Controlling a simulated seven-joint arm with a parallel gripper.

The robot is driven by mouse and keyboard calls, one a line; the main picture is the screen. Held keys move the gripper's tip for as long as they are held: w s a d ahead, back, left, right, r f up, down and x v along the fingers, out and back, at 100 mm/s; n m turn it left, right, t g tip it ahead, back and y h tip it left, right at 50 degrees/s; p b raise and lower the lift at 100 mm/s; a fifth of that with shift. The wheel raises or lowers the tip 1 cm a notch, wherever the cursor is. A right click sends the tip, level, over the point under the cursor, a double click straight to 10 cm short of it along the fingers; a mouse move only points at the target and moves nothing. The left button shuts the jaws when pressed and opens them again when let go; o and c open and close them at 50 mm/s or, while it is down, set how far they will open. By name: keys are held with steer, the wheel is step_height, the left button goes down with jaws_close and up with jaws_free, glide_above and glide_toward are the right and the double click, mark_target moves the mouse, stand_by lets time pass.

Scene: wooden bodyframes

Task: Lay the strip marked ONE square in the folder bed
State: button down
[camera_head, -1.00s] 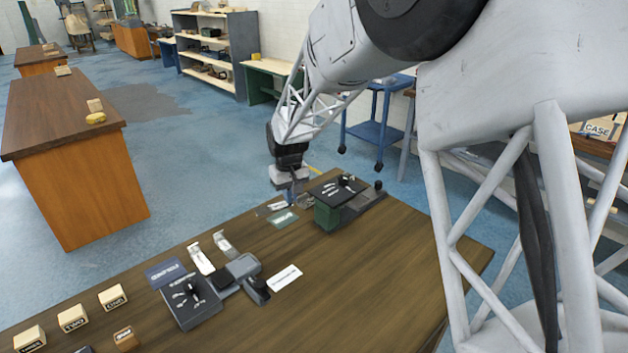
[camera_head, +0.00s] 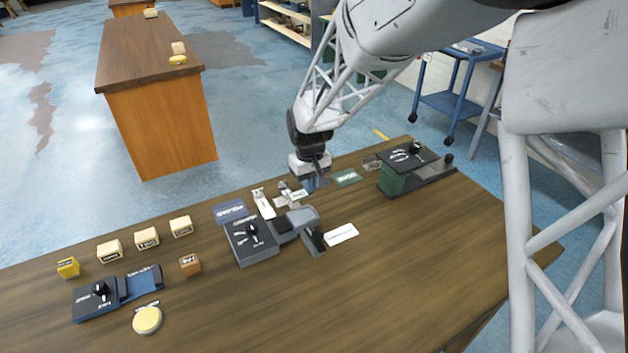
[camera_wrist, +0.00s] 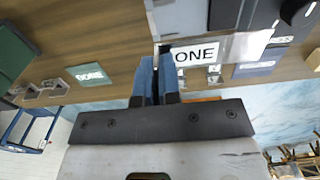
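The strip marked ONE is a pale metal piece with a white label (camera_wrist: 195,54), close in front of my fingers in the wrist view. In the head view it is a small light piece (camera_head: 294,198) at my gripper's lower left. My gripper (camera_head: 315,186) has blue fingers, seen in the wrist view (camera_wrist: 157,80), closed together at the strip's near edge. They hold the strip above the table; the exact grip is partly hidden. A grey device with a black dial panel (camera_head: 250,240) stands just left and nearer. I cannot read which device is the folder.
A green device (camera_head: 393,182) stands at the right, beside a green DONE plate (camera_head: 347,178). Another pale strip (camera_head: 263,203) lies behind the grey device. A white card (camera_head: 341,234), several wooden blocks and a blue device (camera_head: 120,290) are nearer. The front right table is clear.

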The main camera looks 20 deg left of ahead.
mark_target(311, 212)
steer(key=shift+f, duration=0.2)
steer(key=shift+f, duration=3.2)
steer(key=shift+f, duration=0.6)
steer(key=c, duration=1.2)
jaws_free()
steer(key=shift+c, duration=0.2)
steer(key=shift+r, duration=3.9)
steer(key=shift+d+r, duration=0.1)
steer(key=shift+d, duration=0.05)
